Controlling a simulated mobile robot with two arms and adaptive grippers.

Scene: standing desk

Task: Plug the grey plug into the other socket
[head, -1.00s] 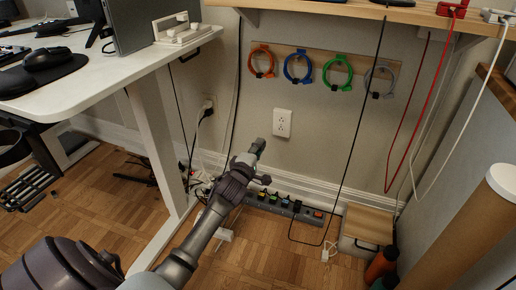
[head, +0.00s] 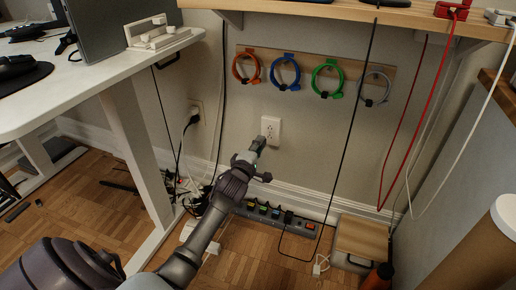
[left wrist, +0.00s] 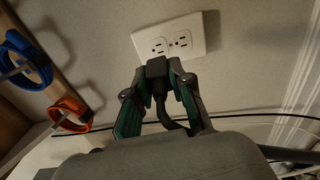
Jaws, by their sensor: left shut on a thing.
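A white wall outlet plate (head: 271,128) with two sockets is on the wall under the wooden desk. It also shows in the left wrist view (left wrist: 197,35), with both sockets uncovered. My left gripper (head: 259,142) is at the plate's lower left in the head view. In the left wrist view my left gripper (left wrist: 158,73) is shut on a dark grey plug (left wrist: 155,67), whose cord runs back between the fingers. The plug's front is close to the left socket in that view; I cannot tell whether it touches. The fingers hide most of the plug in the head view. My right gripper is not in view.
Another wall outlet (head: 196,109) at left holds a black plug. A power strip (head: 285,221) with several plugs lies along the baseboard below. Coloured cable rings (head: 285,70) hang on a rail above. A black cable (head: 346,140) hangs right of the outlet.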

